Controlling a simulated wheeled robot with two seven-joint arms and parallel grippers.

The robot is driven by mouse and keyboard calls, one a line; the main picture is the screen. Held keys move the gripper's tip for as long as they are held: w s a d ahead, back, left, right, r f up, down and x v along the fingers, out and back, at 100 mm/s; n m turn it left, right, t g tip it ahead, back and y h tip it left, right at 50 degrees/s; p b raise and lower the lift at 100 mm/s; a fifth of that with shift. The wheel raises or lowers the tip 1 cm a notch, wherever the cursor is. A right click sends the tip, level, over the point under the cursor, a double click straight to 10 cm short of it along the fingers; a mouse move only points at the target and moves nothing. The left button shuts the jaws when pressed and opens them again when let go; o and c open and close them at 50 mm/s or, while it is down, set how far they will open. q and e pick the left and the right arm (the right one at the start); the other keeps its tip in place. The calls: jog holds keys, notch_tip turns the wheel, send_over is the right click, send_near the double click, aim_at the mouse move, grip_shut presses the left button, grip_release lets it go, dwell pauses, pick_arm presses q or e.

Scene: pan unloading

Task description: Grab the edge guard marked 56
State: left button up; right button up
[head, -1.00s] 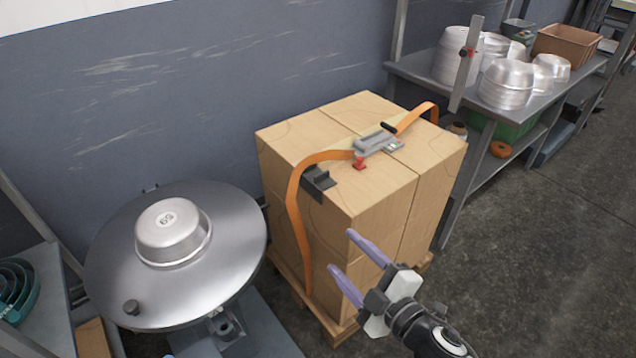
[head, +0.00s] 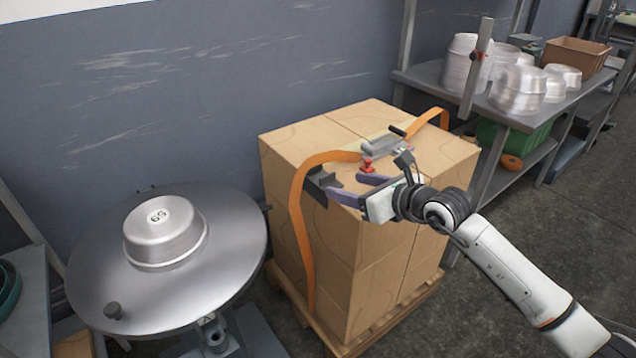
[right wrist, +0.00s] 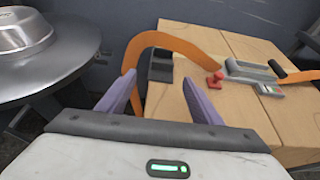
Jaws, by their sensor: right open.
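The dark grey edge guard (head: 318,181) sits on the top front-left edge of the carton stack (head: 350,255), under the orange strap (head: 297,225). In the right wrist view the guard (right wrist: 161,66) lies ahead, between the lines of the two purple fingers. I cannot read any number on it. My right gripper (head: 342,185) is open and empty. Its fingertips are close to the guard; I cannot tell whether they touch it. My left gripper is not in view.
A ratchet buckle (head: 385,146) and a red part (head: 367,166) lie on the stack near the fingers. A round metal table (head: 95,270) with an upturned pan (head: 165,235) stands left. A shelf (head: 540,118) with several pans stands at the back right.

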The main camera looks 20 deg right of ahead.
aim_at(328, 178)
jog(key=b+x, duration=0.1)
jog(key=x, duration=0.6)
jog(key=shift+w+d+r, duration=0.1)
jog(key=shift+w, duration=0.25)
jog(key=c, duration=1.1)
